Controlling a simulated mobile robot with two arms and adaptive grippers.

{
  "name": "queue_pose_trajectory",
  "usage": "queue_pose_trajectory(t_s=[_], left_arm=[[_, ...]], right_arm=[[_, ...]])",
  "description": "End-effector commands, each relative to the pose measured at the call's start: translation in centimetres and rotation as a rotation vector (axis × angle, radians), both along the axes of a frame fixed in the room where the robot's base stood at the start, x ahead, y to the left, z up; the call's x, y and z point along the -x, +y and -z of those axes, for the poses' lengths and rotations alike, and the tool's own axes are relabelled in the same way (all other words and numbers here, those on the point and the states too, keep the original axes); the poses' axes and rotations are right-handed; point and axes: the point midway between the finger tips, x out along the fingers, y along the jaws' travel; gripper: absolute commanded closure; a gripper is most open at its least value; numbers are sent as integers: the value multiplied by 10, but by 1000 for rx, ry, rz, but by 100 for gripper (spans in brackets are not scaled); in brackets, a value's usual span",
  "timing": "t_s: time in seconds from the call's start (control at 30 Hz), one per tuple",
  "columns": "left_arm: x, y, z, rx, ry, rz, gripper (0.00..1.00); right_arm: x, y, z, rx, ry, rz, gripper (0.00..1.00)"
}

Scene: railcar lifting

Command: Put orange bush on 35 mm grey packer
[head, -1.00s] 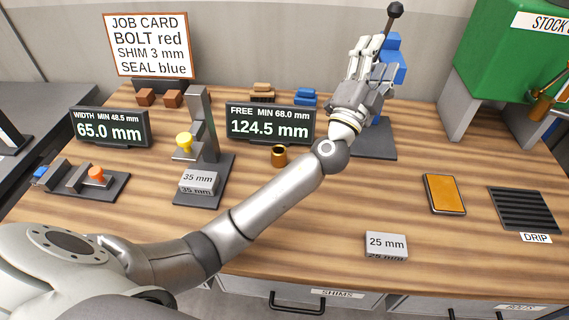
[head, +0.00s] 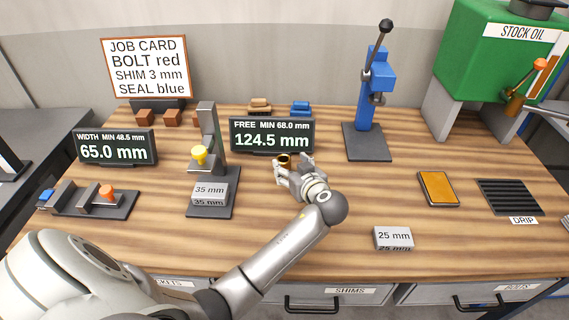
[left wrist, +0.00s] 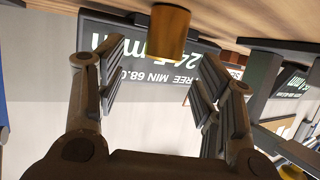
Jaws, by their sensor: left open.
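The orange bush (head: 283,159) is a small upright brown-orange ring on the table in front of the free-height display. It also shows in the left wrist view (left wrist: 169,31), between and beyond the spread fingers. My left gripper (head: 291,168) is open beside the bush, with its fingers pointing at it. The lower part of the bush is hidden by the gripper in the head view. The 35 mm grey packer (head: 210,193) lies on the dark base of the height gauge (head: 212,140), left of my gripper. My right gripper is not in view.
A 25 mm packer (head: 393,238) lies at the front right. The free-height display (head: 271,135) stands just behind the bush. A blue press (head: 368,110), an orange pad (head: 438,188) and a drip grate (head: 510,197) are to the right. The table's middle is clear.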

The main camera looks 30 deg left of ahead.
Motion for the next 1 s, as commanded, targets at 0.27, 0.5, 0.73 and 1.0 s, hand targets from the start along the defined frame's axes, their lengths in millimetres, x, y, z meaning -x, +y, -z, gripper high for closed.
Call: queue_pose_trajectory(t_s=[0.27, 0.5, 0.73, 1.0], left_arm=[[-12, 22, 2, -6, 3, -1, 39], [-28, 44, 15, -3, 3, 3, 39], [-31, 47, 18, -1, -1, 3, 39], [-31, 47, 18, -1, 0, 4, 62]], right_arm=[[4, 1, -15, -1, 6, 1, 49], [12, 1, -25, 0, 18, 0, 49], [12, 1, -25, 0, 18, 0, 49], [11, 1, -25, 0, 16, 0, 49]])
